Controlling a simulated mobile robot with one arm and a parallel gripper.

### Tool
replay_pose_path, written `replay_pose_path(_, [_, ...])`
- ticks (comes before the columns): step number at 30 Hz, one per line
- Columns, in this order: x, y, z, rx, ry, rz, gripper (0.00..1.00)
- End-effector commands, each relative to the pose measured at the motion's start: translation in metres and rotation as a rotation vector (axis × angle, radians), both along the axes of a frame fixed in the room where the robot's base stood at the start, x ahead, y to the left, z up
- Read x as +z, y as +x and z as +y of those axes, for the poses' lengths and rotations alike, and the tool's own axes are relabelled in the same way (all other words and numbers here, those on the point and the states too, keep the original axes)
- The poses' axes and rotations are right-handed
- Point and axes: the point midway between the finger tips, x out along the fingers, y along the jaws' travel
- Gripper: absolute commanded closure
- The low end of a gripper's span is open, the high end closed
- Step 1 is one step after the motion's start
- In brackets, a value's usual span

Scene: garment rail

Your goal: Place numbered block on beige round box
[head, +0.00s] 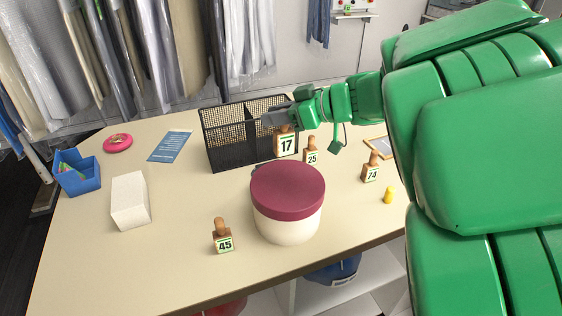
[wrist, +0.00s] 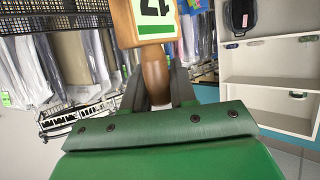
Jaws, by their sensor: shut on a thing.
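The numbered block "17" (head: 286,143) has a wooden knob and a white face with a green border. My gripper (head: 276,119) is shut on its knob and holds it up near the black mesh organizer. In the wrist view the block (wrist: 155,18) sits beyond the fingers (wrist: 156,88), with its wooden knob between them. The beige round box (head: 287,221) has a dark red lid (head: 288,188) and stands on the table, nearer the camera than the held block. I cannot tell the exact height of the block above the table.
Blocks "25" (head: 311,153), "74" (head: 371,168) and "45" (head: 222,238) stand around the round box. A black mesh organizer (head: 226,155) is behind it. A yellow piece (head: 388,195), white block (head: 130,202) and blue bin (head: 78,174) are on the table (head: 180,200).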

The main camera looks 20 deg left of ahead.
Motion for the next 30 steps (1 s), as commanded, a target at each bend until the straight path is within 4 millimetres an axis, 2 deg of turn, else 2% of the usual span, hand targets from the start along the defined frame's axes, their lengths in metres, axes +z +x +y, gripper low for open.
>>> replay_pose_path(3, [-0.018, -0.001, 0.0, 0.001, 0.0, 0.005, 1.0])
replay_pose_path(11, [-0.038, -0.001, 0.001, 0.003, 0.002, 0.001, 1.0])
replay_pose_path(18, [-0.067, -0.001, 0.001, 0.001, -0.001, 0.004, 1.0])
replay_pose_path(30, [-0.07, -0.001, 0.0, 0.001, -0.001, 0.0, 1.0])
